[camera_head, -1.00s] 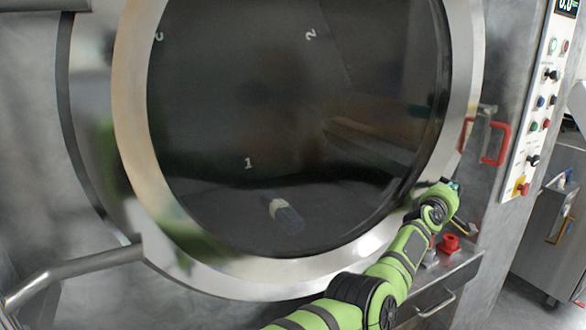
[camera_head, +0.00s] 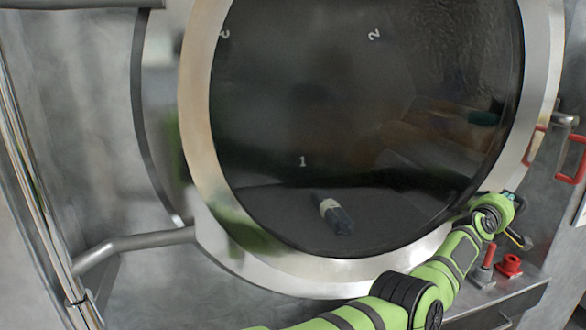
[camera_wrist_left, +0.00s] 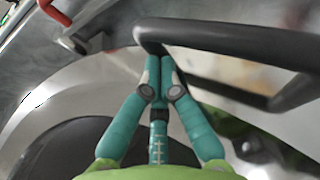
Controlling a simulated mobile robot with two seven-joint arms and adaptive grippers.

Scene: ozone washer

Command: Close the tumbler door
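The tumbler door (camera_head: 196,130) is a big round metal ring with dark glass, filling the middle of the head view. A gap between the door and the machine front cannot be made out. My left gripper (camera_head: 513,205) is at the ring's lower right, mostly hidden behind my green wrist. In the left wrist view, its teal fingers (camera_wrist_left: 160,65) are together, with nothing seen between them. The tips are close against the bend of a dark bar handle (camera_wrist_left: 230,45); whether they touch it is unclear. My right gripper is out of view.
A bent metal pipe arm (camera_head: 130,245) runs at the lower left of the door. A red handle (camera_head: 572,165) is on the right. A red knob (camera_head: 509,265) sits on a metal ledge below my wrist. A small bottle (camera_head: 335,215) shows through the glass.

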